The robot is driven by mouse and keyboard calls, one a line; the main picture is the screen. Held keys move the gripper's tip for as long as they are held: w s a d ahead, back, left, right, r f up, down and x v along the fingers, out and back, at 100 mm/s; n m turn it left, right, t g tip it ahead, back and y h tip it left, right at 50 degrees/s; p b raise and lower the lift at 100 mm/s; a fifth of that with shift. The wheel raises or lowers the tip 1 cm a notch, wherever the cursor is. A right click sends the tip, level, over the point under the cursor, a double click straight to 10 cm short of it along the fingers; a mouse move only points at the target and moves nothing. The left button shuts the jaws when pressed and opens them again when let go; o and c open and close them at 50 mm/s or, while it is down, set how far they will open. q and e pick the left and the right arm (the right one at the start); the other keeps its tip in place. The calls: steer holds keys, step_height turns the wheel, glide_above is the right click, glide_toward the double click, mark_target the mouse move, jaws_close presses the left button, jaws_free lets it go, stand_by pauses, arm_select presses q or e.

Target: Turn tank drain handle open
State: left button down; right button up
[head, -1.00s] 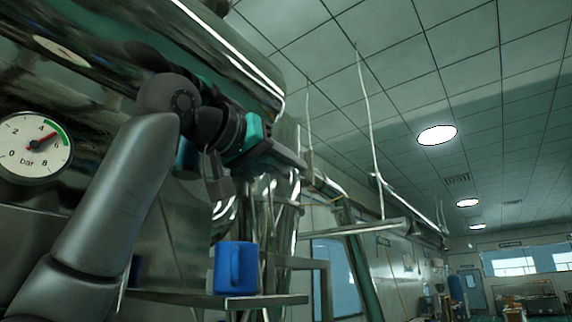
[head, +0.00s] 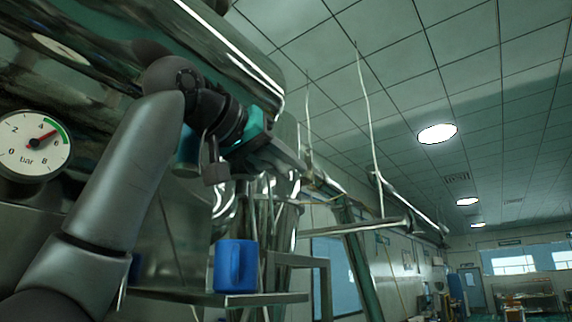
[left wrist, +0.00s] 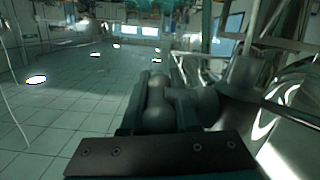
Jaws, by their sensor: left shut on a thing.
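My left gripper (head: 292,160) is at the end of the left arm, under the shiny tank (head: 215,55), beside a cluster of metal pipes. In the left wrist view, my left gripper (left wrist: 158,125) is shut on a grey rounded handle (left wrist: 157,100). The handle joins a grey valve body (left wrist: 242,80) to its right. In the head view the handle is hidden behind the gripper and wrist, and how far it is turned cannot be told. My right gripper is not in view.
A blue mug (head: 236,266) stands on a metal shelf (head: 190,296) below the gripper. A round pressure gauge (head: 34,145) is at the far left. Metal pipes (head: 285,215) hang close below the gripper. The room opens to the right.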

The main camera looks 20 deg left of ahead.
mark_target(260, 154)
arm_select(q)
steer(key=shift+r, duration=0.1)
steer(key=c, duration=0.7)
jaws_free()
steer(key=shift+s, duration=0.1)
steer(key=b+v, duration=0.2)
steer(key=v, duration=0.4)
steer(key=shift+s+a, duration=0.3)
steer(key=shift+s, duration=0.35)
